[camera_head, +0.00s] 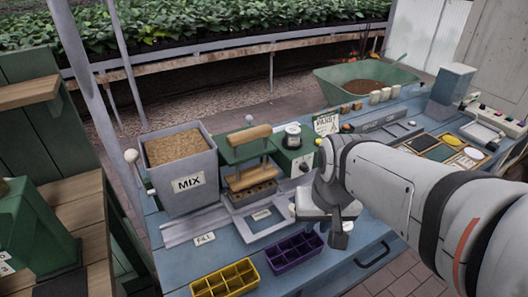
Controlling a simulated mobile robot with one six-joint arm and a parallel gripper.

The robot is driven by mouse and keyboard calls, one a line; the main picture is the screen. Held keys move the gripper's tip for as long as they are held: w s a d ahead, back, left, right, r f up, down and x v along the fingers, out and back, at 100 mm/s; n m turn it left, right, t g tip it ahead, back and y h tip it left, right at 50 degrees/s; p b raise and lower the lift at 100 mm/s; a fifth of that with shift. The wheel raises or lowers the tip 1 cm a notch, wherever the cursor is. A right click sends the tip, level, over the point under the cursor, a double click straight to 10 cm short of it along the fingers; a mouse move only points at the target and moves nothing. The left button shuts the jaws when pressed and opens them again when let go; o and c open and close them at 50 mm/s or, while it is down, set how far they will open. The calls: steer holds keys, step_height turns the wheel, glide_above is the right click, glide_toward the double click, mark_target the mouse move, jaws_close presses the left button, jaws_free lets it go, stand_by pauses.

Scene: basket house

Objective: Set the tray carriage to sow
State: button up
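The tray carriage (256,221) is a pale grey frame on a rail along the blue bench. It stands in front of the green press with wooden blocks (250,160), to the right of the "FILL" label (204,238). A tray with brown cells (253,194) sits under the press. A small label on the carriage front is too small to read. A pale round knob (292,209) shows at the carriage's right side. My gripper (338,228) is just right of this knob, above the bench; contact and finger opening cannot be told. No sow label is readable; my arm hides part of the rail.
The "MIX" hopper (188,184) stands at the left with a white-knobbed lever (131,156). Yellow (224,280) and purple (294,251) cell trays lie at the front edge. A green barrow (366,84) and small pots (375,97) are at the back.

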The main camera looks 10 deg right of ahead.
steer(key=o, duration=0.6)
steer(key=w+m+g+y+p, duration=0.1)
steer(key=w+m+y+p, duration=0.1)
steer(key=w+m, duration=0.5)
steer(key=shift+w+d+f+m+g+p, duration=0.35)
steer(key=shift+w+p, duration=0.45)
steer(key=shift+w, duration=0.25)
steer(key=shift+o, duration=0.4)
steer(key=w+d+f+m+y+p, duration=0.2)
steer(key=w+f+m+p, duration=0.1)
steer(key=w+f+m, duration=0.3)
steer(key=w+m, duration=0.2)
steer(key=m, duration=0.1)
steer(key=shift+w+d+f, duration=0.15)
steer(key=shift+w+d, duration=0.15)
steer(key=shift+d, duration=0.05)
steer(key=shift+g, duration=0.25)
steer(key=x, duration=0.8)
steer(key=shift+w+p, duration=0.15)
steer(key=shift+p, duration=0.25)
jaws_close()
